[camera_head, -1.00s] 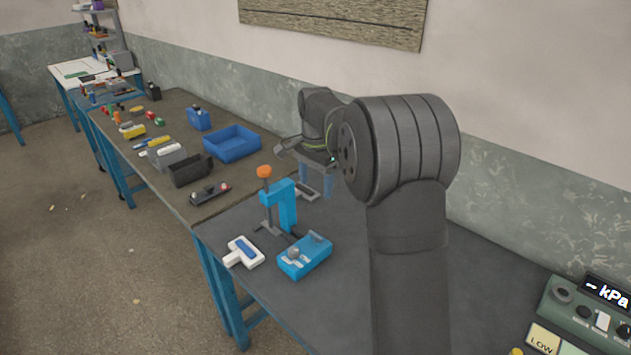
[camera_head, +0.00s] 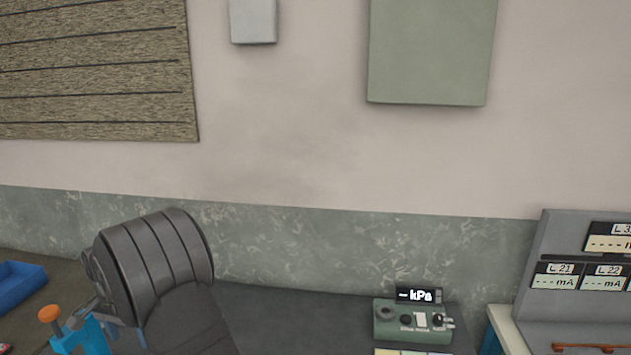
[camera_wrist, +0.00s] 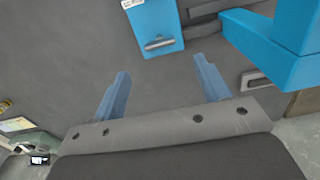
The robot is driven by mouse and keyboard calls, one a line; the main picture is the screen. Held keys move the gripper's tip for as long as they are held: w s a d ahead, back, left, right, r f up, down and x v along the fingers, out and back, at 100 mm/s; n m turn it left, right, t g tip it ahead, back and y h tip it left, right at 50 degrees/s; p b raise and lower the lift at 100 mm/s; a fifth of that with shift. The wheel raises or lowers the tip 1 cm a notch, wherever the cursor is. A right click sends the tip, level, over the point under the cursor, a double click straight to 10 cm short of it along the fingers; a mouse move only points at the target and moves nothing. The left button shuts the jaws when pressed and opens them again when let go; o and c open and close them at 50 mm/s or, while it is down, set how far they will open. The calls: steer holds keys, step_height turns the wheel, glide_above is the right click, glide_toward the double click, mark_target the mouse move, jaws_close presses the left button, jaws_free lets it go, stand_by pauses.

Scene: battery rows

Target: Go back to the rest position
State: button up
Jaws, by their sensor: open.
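My gripper (camera_wrist: 163,84) shows in the wrist view with its two blue fingers apart and nothing between them, above the dark bench top. Ahead of it lies a blue box (camera_wrist: 158,28) with a metal handle-like part. A larger blue press-like stand (camera_wrist: 285,45) is at the right of that view, close to the right finger. In the head view the blue stand (camera_head: 88,338) with an orange knob (camera_head: 49,313) is at the lower left, partly cut off. My arm hides most of the gripper there.
A green kPa gauge unit (camera_head: 412,322) stands on the bench (camera_head: 300,315) at the lower right. A grey meter panel (camera_head: 548,240) is at the far right. A blue bin (camera_head: 20,284) is at the left edge. The wall is behind the bench.

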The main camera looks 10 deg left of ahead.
step_height(320, 180, down, 8)
steer(key=shift+f, duration=0.15)
stand_by(0.5)
step_height(320, 180, up, 17)
step_height(320, 180, down, 17)
steer(key=shift+f, duration=0.1)
steer(key=n, duration=0.8)
steer(key=shift+n, duration=0.3)
steer(key=n, duration=0.4)
steer(key=shift+n, duration=2.3)
